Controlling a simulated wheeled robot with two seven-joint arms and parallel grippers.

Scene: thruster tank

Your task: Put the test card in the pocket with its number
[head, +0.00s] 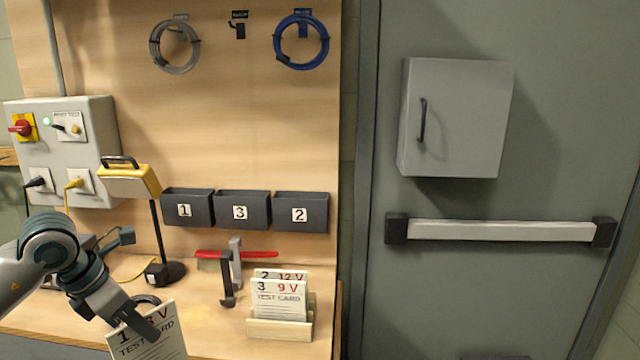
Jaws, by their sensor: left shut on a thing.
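My left gripper (138,326) is shut on a white test card (168,346) at the lower left, above the bench top. The card is tilted, and its lower part is cut off by the picture edge. A black 1 shows at its top left, and a red voltage is partly hidden by a finger. Three dark wall pockets are in a row: pocket 1 (174,217), pocket 3 (226,219) in the middle and pocket 2 (317,224) at the right. They are up and to the right of the gripper. My right gripper is not in view.
A wooden holder (280,331) keeps cards 2 and 3 (279,301) upright. A red-handled tool (262,254) and a grey clamp (236,262) are below the pockets. A yellow lamp (131,181) on a black stand rises left of pocket 1. A grey switch box (93,150) is further left.

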